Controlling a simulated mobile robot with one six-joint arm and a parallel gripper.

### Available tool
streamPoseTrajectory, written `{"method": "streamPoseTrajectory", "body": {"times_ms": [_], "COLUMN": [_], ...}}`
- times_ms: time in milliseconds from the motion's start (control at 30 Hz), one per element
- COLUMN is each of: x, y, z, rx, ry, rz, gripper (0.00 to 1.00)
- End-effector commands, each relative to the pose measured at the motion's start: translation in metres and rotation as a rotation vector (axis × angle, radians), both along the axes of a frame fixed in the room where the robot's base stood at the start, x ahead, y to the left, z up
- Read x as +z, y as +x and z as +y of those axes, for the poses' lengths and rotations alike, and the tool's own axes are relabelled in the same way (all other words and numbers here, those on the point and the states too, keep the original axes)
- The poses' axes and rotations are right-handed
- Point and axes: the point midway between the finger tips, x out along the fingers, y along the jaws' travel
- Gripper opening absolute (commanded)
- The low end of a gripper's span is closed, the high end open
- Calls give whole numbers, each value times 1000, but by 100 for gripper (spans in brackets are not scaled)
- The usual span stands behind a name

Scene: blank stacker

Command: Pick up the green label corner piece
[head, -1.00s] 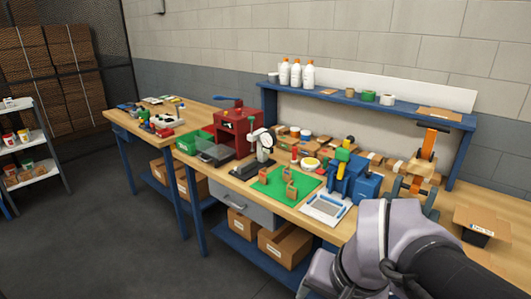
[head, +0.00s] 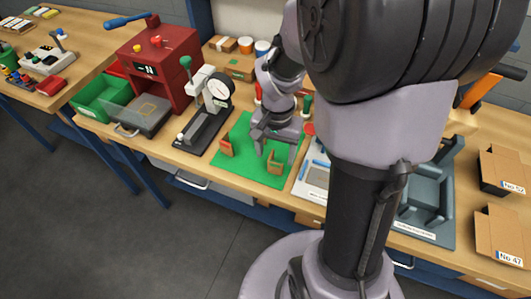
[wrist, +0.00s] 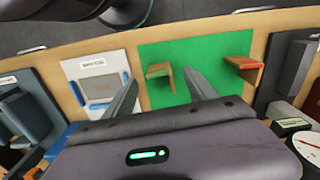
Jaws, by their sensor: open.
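A green mat (head: 243,170) lies on the workbench; it also shows in the wrist view (wrist: 207,45). Two tan, L-shaped corner pieces stand on it. One corner piece (head: 275,163) is at my gripper (head: 278,152); in the wrist view this piece (wrist: 160,71) shows between the tips of my open gripper (wrist: 161,80). I cannot tell whether the fingers touch it. The other corner piece (head: 226,147) stands apart on the left; in the wrist view it (wrist: 243,63) is to the right, with an orange-red face. No green label is readable on either.
Left of the mat stands a press with a round gauge (head: 217,88). Beyond it are a red machine (head: 160,65) and a green bin (head: 98,93). A white tray (head: 313,181) lies close right of the mat. Open cardboard boxes (head: 503,232) stand at the far right.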

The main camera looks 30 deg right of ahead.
Motion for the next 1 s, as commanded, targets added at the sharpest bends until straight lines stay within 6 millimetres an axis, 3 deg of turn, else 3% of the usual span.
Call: {"method": "streamPoseTrajectory", "body": {"times_ms": [33, 233, 433, 667, 900, 1000], "x": [-12, -29, -69, -69, -68, -68], "y": [0, -1, -5, -5, -5, -5], "z": [0, 0, 1, 0, 0, 0], "rx": [0, 0, 0, 0, 1, 1], "ry": [1, 0, 0, 0, -1, -1], "rz": [1, -1, 0, -3, -2, -2], "gripper": [65, 65, 65, 64, 16, 2]}}
